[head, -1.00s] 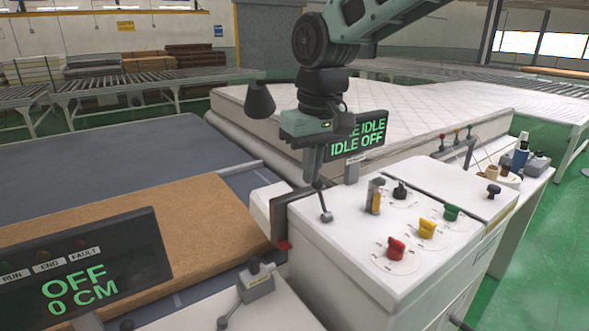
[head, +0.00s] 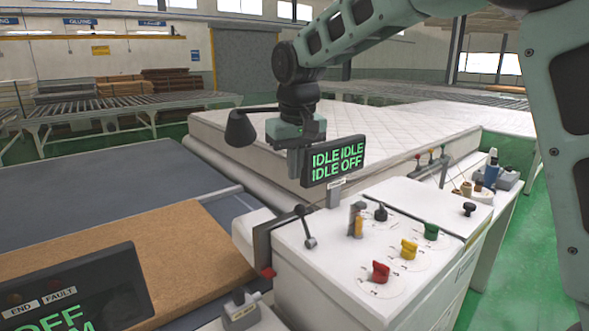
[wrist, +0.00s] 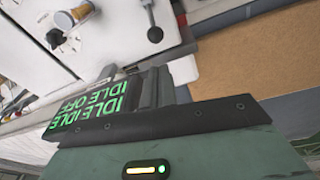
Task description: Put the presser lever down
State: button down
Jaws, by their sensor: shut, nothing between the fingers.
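A small lever with a black ball knob (head: 303,222) stands on the left end of the white machine top, its knob up and its grey foot on the panel. It also shows in the wrist view (wrist: 154,33), near the top. Which lever the task calls the presser is not labelled legibly. My gripper (head: 295,174) is above and behind this lever, just left of the display, shut and empty, apart from it. Its fingers show in the wrist view (wrist: 154,84).
The IDLE/OFF display (head: 335,161) stands close to the right of my gripper. Red (head: 380,272), yellow (head: 408,249) and green (head: 431,231) knobs sit on the white top. A brown board (head: 130,243) lies left; a quilted mattress (head: 400,115) lies behind.

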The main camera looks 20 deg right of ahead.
aim_at(303, 221)
jog(key=f, duration=0.2)
jog(key=f+p, duration=0.1)
jog(key=f, duration=0.2)
jog(key=w+f, duration=0.1)
jog(key=f, duration=0.1)
jog(key=shift+d+f+p, duration=0.1)
jog(key=shift+f+p, duration=0.2)
